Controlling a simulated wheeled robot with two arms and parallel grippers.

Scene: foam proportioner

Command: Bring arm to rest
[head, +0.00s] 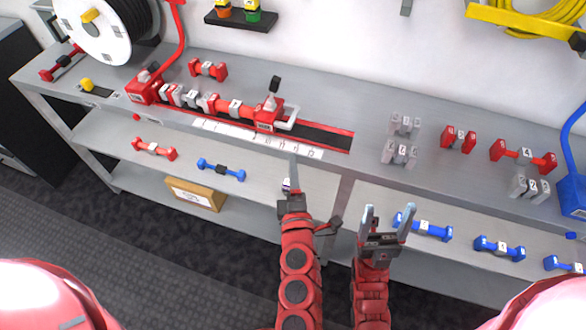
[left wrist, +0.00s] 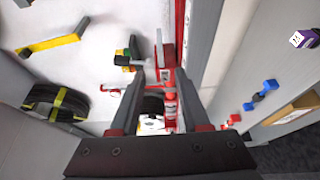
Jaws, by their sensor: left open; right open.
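My left gripper (head: 293,178) is raised in front of the workbench, below the white marked strip in the head view. Its fingers are spread with nothing between them in the left wrist view (left wrist: 159,75). My right gripper (head: 387,212) is to its right, fingers upward, open and empty, in front of the lower shelf. The red and grey proportioner assembly (head: 235,107) lies along the black channel on the bench top, beyond both grippers. Neither gripper visibly touches it.
Red fittings (head: 458,139) and grey fittings (head: 399,153) stand on the bench's right. A hose reel (head: 98,28) stands at the back left. The bench's front edge is near both grippers.

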